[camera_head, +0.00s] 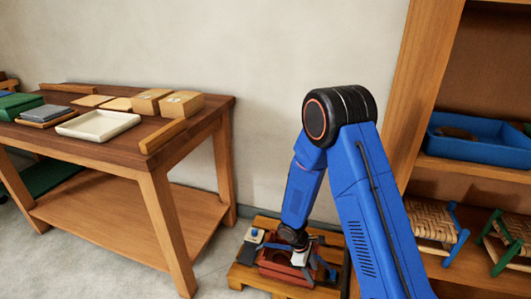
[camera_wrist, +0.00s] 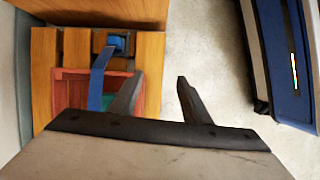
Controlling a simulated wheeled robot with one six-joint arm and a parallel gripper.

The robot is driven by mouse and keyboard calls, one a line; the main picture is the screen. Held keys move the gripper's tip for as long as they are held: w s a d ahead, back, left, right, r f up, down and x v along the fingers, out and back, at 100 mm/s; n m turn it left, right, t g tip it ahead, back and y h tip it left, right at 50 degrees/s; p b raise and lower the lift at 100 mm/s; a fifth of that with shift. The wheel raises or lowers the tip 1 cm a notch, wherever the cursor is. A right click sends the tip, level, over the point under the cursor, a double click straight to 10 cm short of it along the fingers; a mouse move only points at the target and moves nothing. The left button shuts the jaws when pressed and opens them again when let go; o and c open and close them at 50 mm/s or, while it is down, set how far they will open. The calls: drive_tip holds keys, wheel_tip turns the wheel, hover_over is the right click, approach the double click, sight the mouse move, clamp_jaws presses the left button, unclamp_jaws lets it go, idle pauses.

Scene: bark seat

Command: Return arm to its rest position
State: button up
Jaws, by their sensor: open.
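My gripper (camera_wrist: 158,92) is open and empty in the wrist view, its two dark fingers spread apart. It points down near a red crate (camera_wrist: 68,90), and its left finger overlaps the crate's right side in the picture. A blue strap-like piece (camera_wrist: 98,80) lies across the crate, with something green inside beside it. In the head view my blue arm reaches down to the low wooden pallet (camera_head: 240,275), which bears the red crate (camera_head: 280,268). The fingertips are hard to make out there.
A wooden table (camera_head: 140,155) stands at left with a white tray (camera_head: 98,126) and tan boxes (camera_head: 182,104). A wooden shelf (camera_head: 420,75) at right holds a blue bin (camera_head: 480,146) and woven stools (camera_head: 430,222). Bare floor (camera_wrist: 200,50) lies right of the pallet in the wrist view.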

drive_tip(key=s+d+r+m+t+y, duration=0.1)
drive_tip(key=s+d+r+m, duration=0.15)
drive_tip(key=r, duration=0.75)
drive_tip(key=s+d+r+m+t, duration=0.1)
drive_tip(key=d+r+m, duration=0.15)
drive_tip(key=r, duration=0.75)
drive_tip(key=s+d+r+m+y, duration=0.1)
drive_tip(key=s+d+r+m, duration=0.15)
drive_tip(key=r, duration=0.75)
drive_tip(key=s+d+r+m+t+y, duration=0.1)
drive_tip(key=s+r+m+t, duration=0.1)
drive_tip(key=s+r, duration=0.5)
drive_tip(key=s+d+r+m+t+y, duration=0.1)
drive_tip(key=s+d+r+m+t, duration=0.1)
drive_tip(key=s+r+m, duration=0.2)
drive_tip(key=s+r, duration=0.3)
drive_tip(key=s, duration=0.5)
drive_tip(key=shift+s+r, duration=0.2)
drive_tip(key=shift+s, duration=0.1)
drive_tip(key=shift+d, duration=0.1)
